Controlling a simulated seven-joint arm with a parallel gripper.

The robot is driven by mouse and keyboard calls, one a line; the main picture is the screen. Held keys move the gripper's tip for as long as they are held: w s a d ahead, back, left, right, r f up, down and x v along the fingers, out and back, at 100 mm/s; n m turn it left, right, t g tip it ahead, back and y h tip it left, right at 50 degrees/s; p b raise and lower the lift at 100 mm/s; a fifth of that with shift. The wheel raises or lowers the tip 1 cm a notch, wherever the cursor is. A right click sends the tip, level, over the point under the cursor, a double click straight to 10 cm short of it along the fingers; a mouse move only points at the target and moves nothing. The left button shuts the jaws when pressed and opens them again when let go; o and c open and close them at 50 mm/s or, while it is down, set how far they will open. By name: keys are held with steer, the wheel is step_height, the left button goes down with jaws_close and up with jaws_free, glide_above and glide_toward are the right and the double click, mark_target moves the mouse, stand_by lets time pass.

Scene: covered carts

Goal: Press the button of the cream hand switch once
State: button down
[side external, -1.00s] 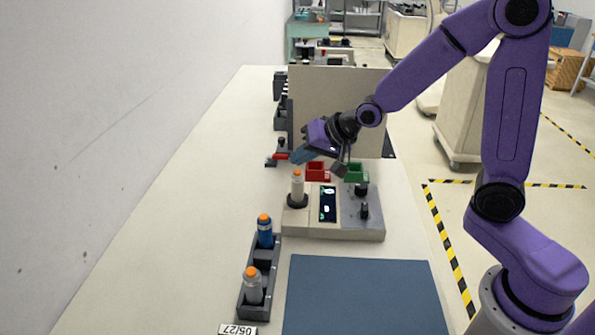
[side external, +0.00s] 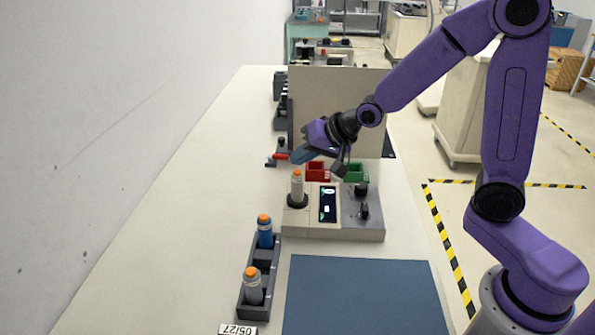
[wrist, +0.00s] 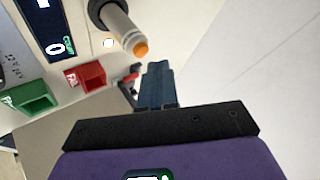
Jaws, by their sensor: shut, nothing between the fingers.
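The cream hand switch (side external: 297,188) stands upright in a dark ring on the console, its orange button on top. In the wrist view the cream hand switch (wrist: 118,25) is near the top, its orange button (wrist: 141,48) towards the fingers. My gripper (side external: 297,158) is shut and empty, its fingertips a little above the button in the side view. In the wrist view my gripper (wrist: 156,67) shows its fingertips beside the button, with a small gap between them.
The console (side external: 320,232) has a dark display (side external: 327,204) and knobs. A red bin (side external: 317,172) and a green bin (side external: 356,173) stand behind it. A dark rack (side external: 259,285) holds a blue and a grey hand switch. A blue mat (side external: 365,295) lies clear in front.

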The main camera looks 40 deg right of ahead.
steer(key=shift+f, duration=0.1)
steer(key=shift+f, duration=0.3)
steer(key=shift+f, duration=0.45)
stand_by(0.8)
steer(key=shift+r, duration=0.85)
steer(key=shift+r, duration=2.5)
